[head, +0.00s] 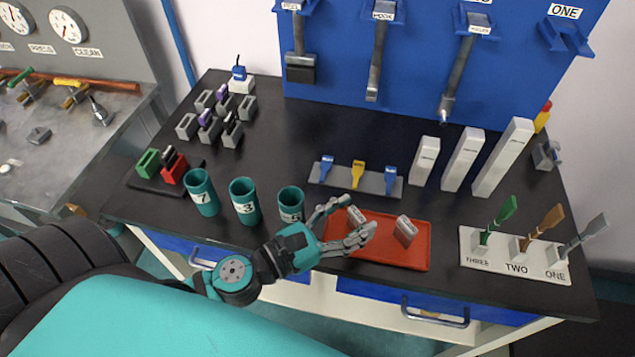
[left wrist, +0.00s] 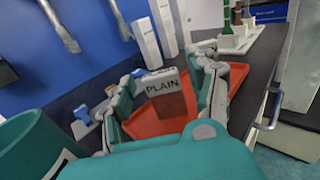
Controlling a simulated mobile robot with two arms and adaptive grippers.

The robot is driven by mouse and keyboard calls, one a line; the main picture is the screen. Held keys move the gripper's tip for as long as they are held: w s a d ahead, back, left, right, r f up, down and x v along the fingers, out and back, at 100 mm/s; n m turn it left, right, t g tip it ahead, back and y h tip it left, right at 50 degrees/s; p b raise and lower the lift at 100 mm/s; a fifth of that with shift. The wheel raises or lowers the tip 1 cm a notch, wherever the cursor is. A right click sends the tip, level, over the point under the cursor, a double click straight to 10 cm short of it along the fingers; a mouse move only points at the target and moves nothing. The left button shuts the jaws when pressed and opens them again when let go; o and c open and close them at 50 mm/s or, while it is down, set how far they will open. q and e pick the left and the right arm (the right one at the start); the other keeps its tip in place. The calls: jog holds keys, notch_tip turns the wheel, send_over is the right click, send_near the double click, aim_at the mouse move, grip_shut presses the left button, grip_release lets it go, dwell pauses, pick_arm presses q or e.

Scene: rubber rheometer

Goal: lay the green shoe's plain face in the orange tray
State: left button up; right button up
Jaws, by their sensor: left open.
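The orange tray (head: 395,256) lies near the table's front edge, and its floor shows in the left wrist view (left wrist: 148,124). A grey block marked PLAIN (left wrist: 165,96) stands upright in the tray, between my left fingers. In the head view its top (head: 357,214) is partly hidden by my fingers. My left gripper (head: 347,224) is open around the block; I cannot tell whether either finger touches it. A second grey block (head: 405,231) stands in the tray to the right. A green-handled tool (head: 500,220) stands at slot THREE of a white rack. A green block (head: 148,163) sits far left.
Teal cups (head: 244,202) stand left of my gripper. A grey rack with blue and yellow pieces (head: 345,178) lies behind the tray. Tall white blocks (head: 462,160) stand behind right. The white rack (head: 515,258) is right of the tray. Tools hang on the blue board (head: 420,60).

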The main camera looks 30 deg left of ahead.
aim_at(353, 221)
pick_arm(q)
jog(key=b+v, duration=0.2)
jog(key=v, duration=0.1)
jog(key=f+b+v, duration=0.1)
jog(key=v, duration=0.1)
jog(key=shift+b, duration=0.3)
jog(key=s, duration=0.1)
jog(key=s+a+r, duration=0.1)
jog(key=shift+s+a, duration=0.35)
jog(key=shift+s, duration=0.05)
jog(key=shift+p+v, duration=0.35)
jog(key=shift+v, duration=0.85)
jog(key=shift+d, duration=0.1)
